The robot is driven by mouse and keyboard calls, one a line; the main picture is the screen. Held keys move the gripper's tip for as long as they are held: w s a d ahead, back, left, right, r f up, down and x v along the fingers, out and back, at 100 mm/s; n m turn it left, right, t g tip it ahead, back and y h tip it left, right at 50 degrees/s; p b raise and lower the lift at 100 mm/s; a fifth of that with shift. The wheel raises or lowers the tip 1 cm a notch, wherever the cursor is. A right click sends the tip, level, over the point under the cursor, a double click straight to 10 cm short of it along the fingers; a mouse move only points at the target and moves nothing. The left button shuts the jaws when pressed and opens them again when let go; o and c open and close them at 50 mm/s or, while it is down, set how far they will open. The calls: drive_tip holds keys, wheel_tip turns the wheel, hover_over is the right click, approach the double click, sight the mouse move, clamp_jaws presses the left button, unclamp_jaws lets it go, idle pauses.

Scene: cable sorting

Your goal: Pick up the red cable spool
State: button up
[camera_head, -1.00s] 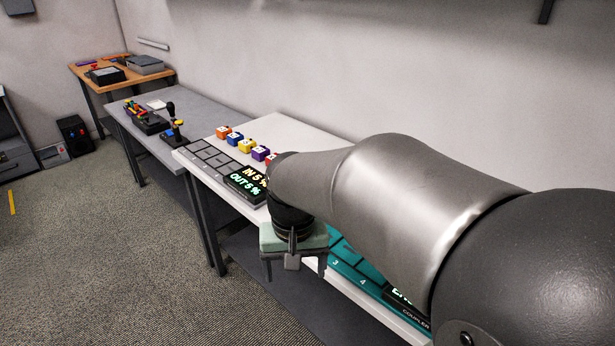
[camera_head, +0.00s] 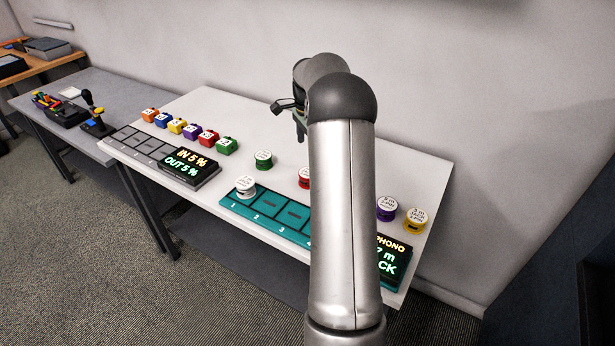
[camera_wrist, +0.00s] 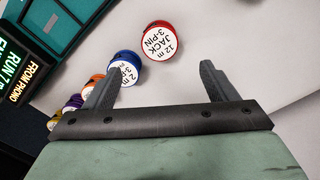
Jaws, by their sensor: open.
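The red cable spool (camera_head: 304,178) stands on the white table in the head view, its right part hidden behind my arm. In the wrist view the red spool (camera_wrist: 158,41), with a white top labelled "12 m JACK 3-PIN", lies beyond the fingertips, between their lines. My gripper (camera_wrist: 157,78) is open and empty there, apart from the spool. In the head view my gripper (camera_head: 300,128) is mostly hidden behind my arm, above the back of the table.
A blue spool (camera_wrist: 123,68) sits close beside the red one, near the left finger. A green spool (camera_head: 263,160), purple spool (camera_head: 386,209) and yellow spool (camera_head: 416,221) stand on the table.

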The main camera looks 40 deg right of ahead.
wheel_tip(320, 180, down, 12)
drive_tip(key=p, duration=0.3)
drive_tip(key=shift+a+r, duration=0.1)
drive_tip(key=c, duration=1.1)
